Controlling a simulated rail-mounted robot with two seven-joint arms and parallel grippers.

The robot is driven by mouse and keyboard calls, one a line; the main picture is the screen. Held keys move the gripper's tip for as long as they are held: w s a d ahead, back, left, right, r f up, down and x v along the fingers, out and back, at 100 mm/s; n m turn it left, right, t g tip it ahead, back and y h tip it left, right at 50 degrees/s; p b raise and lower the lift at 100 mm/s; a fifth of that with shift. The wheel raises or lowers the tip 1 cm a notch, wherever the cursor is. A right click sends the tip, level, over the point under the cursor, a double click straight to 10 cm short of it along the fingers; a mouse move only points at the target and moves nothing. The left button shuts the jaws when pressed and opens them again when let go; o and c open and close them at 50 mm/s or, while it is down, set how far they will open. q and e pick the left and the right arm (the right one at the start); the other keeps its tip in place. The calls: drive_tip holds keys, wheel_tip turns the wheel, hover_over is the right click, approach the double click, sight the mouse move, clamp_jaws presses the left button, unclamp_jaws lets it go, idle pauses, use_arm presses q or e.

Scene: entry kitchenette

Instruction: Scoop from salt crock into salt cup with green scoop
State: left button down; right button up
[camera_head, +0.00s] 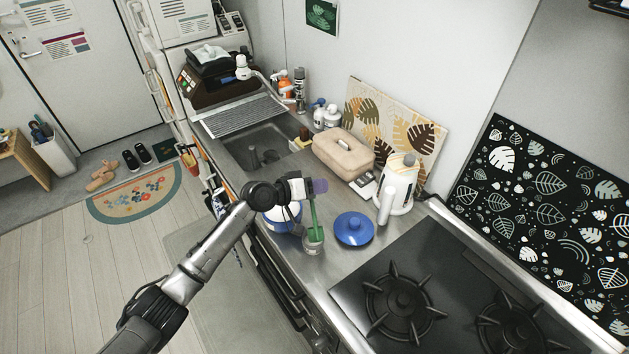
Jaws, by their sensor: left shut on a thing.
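My left gripper (310,189) is above the counter's front edge, shut on the upper part of the green scoop (314,218). The scoop hangs steeply, its lower end at the mouth of a small greyish cup (314,246), likely the salt cup. I cannot tell whether the scoop's bowl is inside the cup or holds salt. A white and blue crock (277,224), likely the salt crock, stands just left of the cup, partly hidden by my gripper. Its contents are hard to make out. My right gripper is not in view.
A blue lid (354,229) lies right of the cup. A white kettle (399,184) and a beige box (343,153) stand behind. The gas stove (440,290) is at the right, the sink (262,146) behind at the left. Little counter is free around the cup.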

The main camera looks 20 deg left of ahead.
use_arm(q)
drive_tip(key=s+d+m+t, duration=0.1)
drive_tip(key=s+m, duration=0.1)
drive_tip(key=s+d+m+t+b, duration=0.1)
drive_tip(key=s+d+m, duration=0.1)
drive_tip(key=s+d+m+t+b, duration=0.1)
drive_tip(key=s+d+m, duration=0.1)
drive_tip(key=s+m, duration=0.1)
drive_tip(key=shift+s+r, duration=0.1)
drive_tip(key=shift+r, duration=0.3)
wheel_tip(320, 180, up, 6)
drive_tip(key=p, duration=0.5)
drive_tip(key=shift+s+d+r+m+t, duration=0.15)
drive_tip(key=shift+s+r+m+t, duration=0.05)
drive_tip(key=shift+r+m+t, duration=0.1)
drive_tip(key=shift+f, duration=0.1)
